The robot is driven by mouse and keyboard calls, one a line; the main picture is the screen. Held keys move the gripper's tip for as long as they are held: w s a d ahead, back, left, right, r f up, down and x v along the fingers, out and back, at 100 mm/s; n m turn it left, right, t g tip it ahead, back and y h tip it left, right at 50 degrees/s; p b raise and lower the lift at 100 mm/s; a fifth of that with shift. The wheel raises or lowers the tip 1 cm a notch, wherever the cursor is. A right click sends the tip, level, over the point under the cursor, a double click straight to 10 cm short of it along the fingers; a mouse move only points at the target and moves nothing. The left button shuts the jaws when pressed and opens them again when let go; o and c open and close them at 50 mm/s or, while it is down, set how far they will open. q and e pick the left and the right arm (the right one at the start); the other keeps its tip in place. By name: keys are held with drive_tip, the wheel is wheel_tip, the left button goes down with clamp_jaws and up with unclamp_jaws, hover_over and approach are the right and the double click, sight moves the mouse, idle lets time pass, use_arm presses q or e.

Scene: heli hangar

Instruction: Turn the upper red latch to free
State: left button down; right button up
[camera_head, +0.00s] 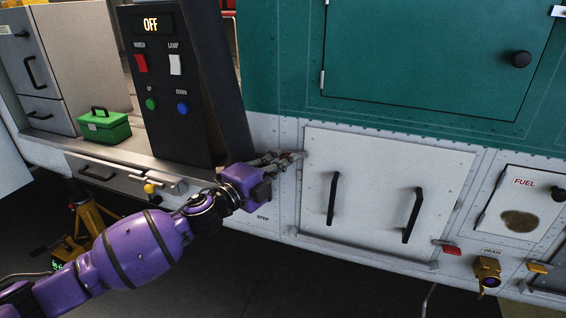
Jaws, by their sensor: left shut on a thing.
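My left gripper (290,158) reaches in from the left to the upper left corner of the white panel (380,165), which has two black handles. Its fingers are shut on the upper red latch (284,155). Only a little red shows between the fingers, so the latch's angle cannot be told. A second, lower red latch (452,251) sits near the panel's lower right corner, clear of the gripper. My right gripper is out of view.
A black control box (183,95) reading OFF stands close left of my left gripper. A FUEL door (520,205) and brass DRAIN fitting (487,268) are at the right.

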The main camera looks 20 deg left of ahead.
use_arm(q)
drive_tip(key=shift+d+f+n+t+y, duration=0.15)
drive_tip(key=shift+n+t+y, duration=0.85)
drive_tip(key=shift+n, duration=2.35)
drive_tip(key=shift+d+f+n+t+y, duration=0.15)
drive_tip(key=shift+n+t+y, duration=0.85)
drive_tip(key=shift+n, duration=2.4)
drive_tip(key=shift+d+f+n+t+y, duration=0.15)
drive_tip(key=shift+n+t+y, duration=0.85)
drive_tip(key=shift+n, duration=2.35)
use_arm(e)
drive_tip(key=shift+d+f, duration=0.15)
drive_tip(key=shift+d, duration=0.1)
use_arm(q)
drive_tip(key=shift+n+g+y, duration=0.3)
drive_tip(key=shift+g+y, duration=0.1)
drive_tip(key=c, duration=1.9)
unclamp_jaws()
drive_tip(key=shift+s, duration=0.1)
